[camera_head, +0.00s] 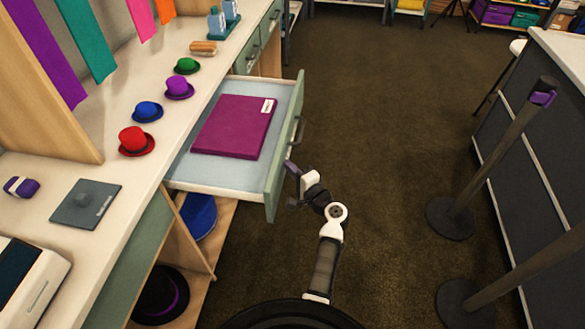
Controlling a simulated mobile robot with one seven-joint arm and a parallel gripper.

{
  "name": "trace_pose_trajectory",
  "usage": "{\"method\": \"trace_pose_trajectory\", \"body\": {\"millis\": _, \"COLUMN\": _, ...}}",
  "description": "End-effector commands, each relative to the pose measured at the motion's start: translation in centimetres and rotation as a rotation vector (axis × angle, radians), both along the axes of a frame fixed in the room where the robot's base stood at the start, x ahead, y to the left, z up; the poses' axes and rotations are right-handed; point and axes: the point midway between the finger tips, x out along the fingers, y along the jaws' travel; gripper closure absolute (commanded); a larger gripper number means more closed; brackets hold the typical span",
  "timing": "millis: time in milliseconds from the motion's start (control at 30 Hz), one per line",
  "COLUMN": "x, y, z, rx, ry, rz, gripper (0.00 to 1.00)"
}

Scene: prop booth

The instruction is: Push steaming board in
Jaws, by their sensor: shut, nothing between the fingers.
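A pale blue-grey drawer (185,176) with a green front (287,135) stands pulled out from the counter. A flat magenta board (235,127) with a small white label lies in it; I take this to be the steaming board, though I cannot read the label. A dark bar handle (297,132) is on the drawer's outer face. My gripper (292,168) is shut and empty. It is just right of the drawer front, below the handle in the picture. I cannot tell whether it touches the front.
Small red (136,141), blue (147,111), purple and green hats stand on the counter (131,207). A dark pad (86,203) lies nearer. Posts with round bases (450,218) stand at right. The brown carpet (385,110) between is clear.

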Motion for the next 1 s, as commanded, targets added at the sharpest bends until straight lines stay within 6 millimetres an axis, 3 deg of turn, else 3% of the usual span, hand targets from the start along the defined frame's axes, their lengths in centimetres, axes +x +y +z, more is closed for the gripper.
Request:
{"method": "trace_pose_trajectory", "body": {"millis": 267, "x": 0.5, "y": 3.3, "z": -0.1, "rx": -0.001, "ry": -0.001, "rz": 0.006, "gripper": 1.00}}
{"method": "trace_pose_trajectory", "body": {"millis": 1000, "x": 4.0, "y": 22.4, "z": 0.1, "rx": -0.001, "ry": -0.002, "rz": 0.007, "gripper": 1.00}}
